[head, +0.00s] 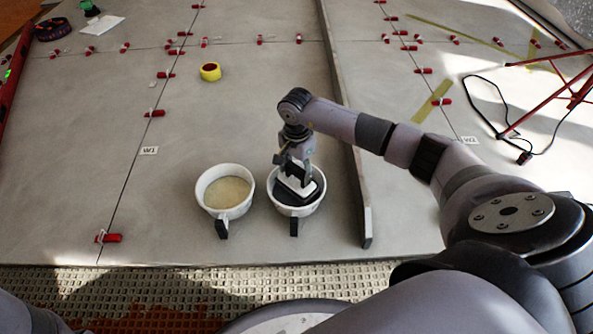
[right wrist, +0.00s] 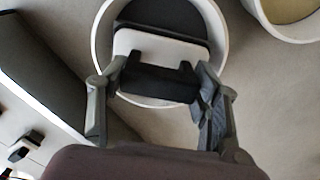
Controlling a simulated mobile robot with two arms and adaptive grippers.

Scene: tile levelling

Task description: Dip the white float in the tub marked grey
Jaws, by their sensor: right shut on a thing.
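The white float (head: 298,186) is a flat pale block with a black grip, which shows in the right wrist view (right wrist: 150,43). My right gripper (head: 296,170) points down and is shut on the float's grip. The float is over the mouth of the right-hand white tub (head: 307,210), which holds dark grey material. The tub's rim surrounds the float in the right wrist view (right wrist: 103,45). I cannot tell whether the float's underside touches the grey material. No marking on the tub is readable. My left gripper is out of view.
A second white tub (head: 203,187) with beige contents stands just left. A long grey straightedge (head: 352,150) lies right of the tubs. Open floor lies beyond the tubs.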

